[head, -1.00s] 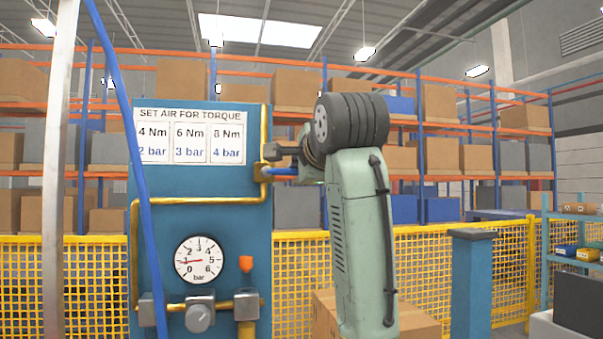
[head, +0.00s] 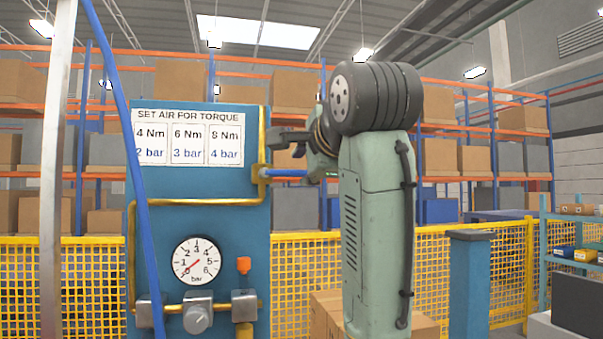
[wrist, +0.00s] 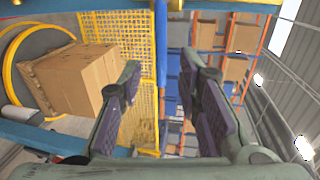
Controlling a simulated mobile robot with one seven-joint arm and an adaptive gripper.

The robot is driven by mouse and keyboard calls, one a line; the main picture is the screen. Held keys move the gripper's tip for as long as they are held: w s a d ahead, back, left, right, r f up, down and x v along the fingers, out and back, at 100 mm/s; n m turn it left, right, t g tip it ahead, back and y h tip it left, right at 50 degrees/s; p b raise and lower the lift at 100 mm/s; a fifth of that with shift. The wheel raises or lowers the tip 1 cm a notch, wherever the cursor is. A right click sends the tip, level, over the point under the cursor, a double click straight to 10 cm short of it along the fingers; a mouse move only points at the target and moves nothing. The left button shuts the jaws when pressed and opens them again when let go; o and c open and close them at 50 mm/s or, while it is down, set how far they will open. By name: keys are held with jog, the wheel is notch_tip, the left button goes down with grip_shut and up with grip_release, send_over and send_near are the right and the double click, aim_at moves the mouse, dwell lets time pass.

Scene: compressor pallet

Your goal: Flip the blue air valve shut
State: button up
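The blue air valve handle (head: 288,172) sticks out to the right from the yellow pipe at the panel's right edge, roughly level. My gripper (head: 292,150) is beside the panel's right edge, with a dark finger above the handle. In the wrist view my gripper (wrist: 165,92) has its two fingers wide apart and nothing is clamped. A blue bar (wrist: 160,45), apparently the handle, runs between them from the top; I cannot tell whether a finger touches it. The pressure gauge (head: 196,261) on the blue panel (head: 185,185) has its needle near 0.
A torque sign (head: 189,137) is at the panel's top. A loose blue hose (head: 137,180) hangs in front. Yellow mesh fencing (head: 300,275) and a cardboard box (wrist: 75,78) stand behind.

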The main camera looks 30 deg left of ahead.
jog(key=shift+v, duration=2.9)
